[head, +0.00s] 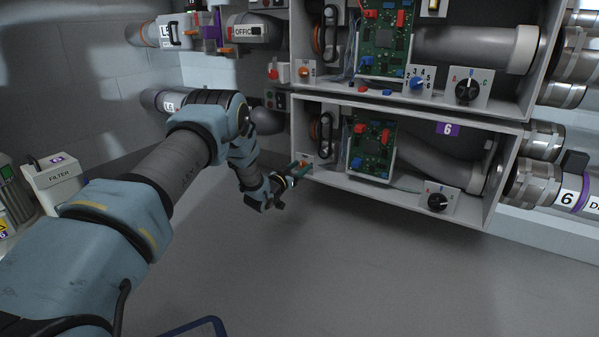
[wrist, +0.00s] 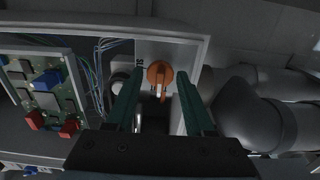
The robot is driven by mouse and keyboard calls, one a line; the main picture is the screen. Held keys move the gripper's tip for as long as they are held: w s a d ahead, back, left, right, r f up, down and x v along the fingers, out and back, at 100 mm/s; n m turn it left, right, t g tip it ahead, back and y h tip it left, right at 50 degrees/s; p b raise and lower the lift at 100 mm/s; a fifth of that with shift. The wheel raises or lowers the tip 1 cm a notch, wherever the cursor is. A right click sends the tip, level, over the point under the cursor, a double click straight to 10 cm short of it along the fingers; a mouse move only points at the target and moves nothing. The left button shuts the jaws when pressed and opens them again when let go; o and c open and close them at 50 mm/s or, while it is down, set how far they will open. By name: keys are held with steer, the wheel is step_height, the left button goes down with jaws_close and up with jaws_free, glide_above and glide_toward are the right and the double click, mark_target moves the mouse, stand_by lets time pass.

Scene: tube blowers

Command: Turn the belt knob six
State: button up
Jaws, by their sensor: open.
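The orange belt knob (wrist: 160,74) sits on a light plate inside the lower box, which bears a purple 6 label (head: 447,129). Its handle points down in the wrist view. My gripper (wrist: 159,84) is open, with one dark green finger on each side of the knob in that view. I cannot tell whether either finger touches it. In the head view my gripper (head: 297,171) is at the lower left corner of the lower box (head: 408,187) and mostly hides the knob.
Beside the knob stand a circuit board (head: 372,146) with red and blue blocks and a black A-B-C dial (head: 437,202). Another box (head: 526,97) with its own orange knob (head: 304,72) is above. Grey pipes (wrist: 255,125) run close to the box's edge. The floor below is clear.

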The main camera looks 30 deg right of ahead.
jaws_close()
stand_by(0.5)
steer(key=shift+m, duration=0.3)
steer(key=m+p, duration=0.2)
steer(key=m, duration=0.2)
steer(key=shift+s+d, duration=0.1)
steer(key=m+p, duration=0.1)
steer(key=m, duration=0.8)
steer(key=shift+f+p, duration=0.15)
steer(key=shift+p, duration=0.2)
steer(key=shift+m, duration=2.1)
steer(key=shift+f, duration=0.1)
